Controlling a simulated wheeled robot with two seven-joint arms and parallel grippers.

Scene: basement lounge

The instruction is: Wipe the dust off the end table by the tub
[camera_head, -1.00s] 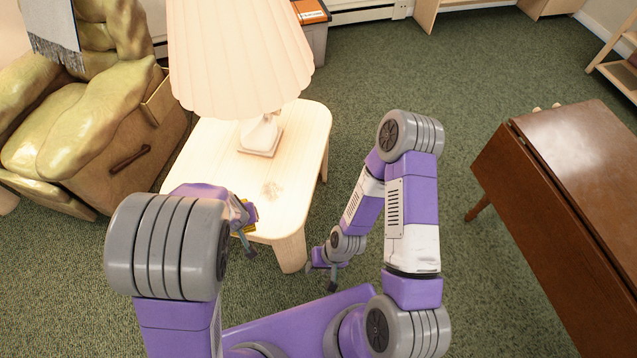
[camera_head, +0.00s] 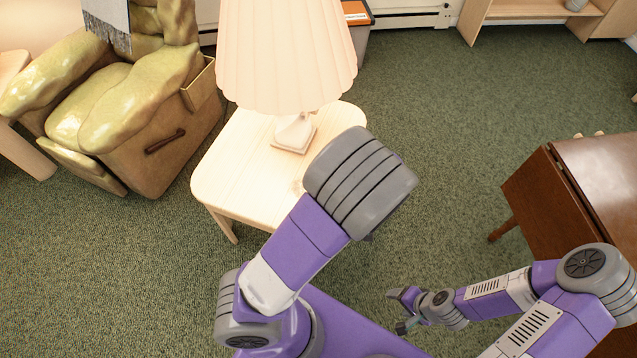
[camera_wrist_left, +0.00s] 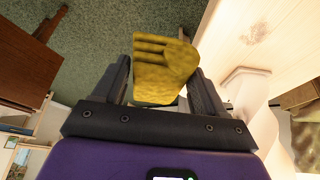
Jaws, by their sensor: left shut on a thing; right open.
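The pale wooden end table (camera_head: 232,170) stands in front of me with a white pleated lamp (camera_head: 287,55) on it. A grey tub (camera_head: 358,40) stands behind the table. A dark smudge of dust (camera_wrist_left: 257,30) shows on the tabletop in the left wrist view; my left arm hides that area in the head view. My left gripper (camera_wrist_left: 162,80) is shut on a yellow cloth-like wiper (camera_wrist_left: 163,60), apart from the tabletop as far as I can tell. My right gripper (camera_head: 402,310) is open and empty, low over the carpet.
A brown armchair with greenish cushions (camera_head: 130,95) stands left of the table. A dark wooden table (camera_head: 590,190) is at the right. Another pale table (camera_head: 20,150) is at the left edge. Green carpet between the end table and dark table is clear.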

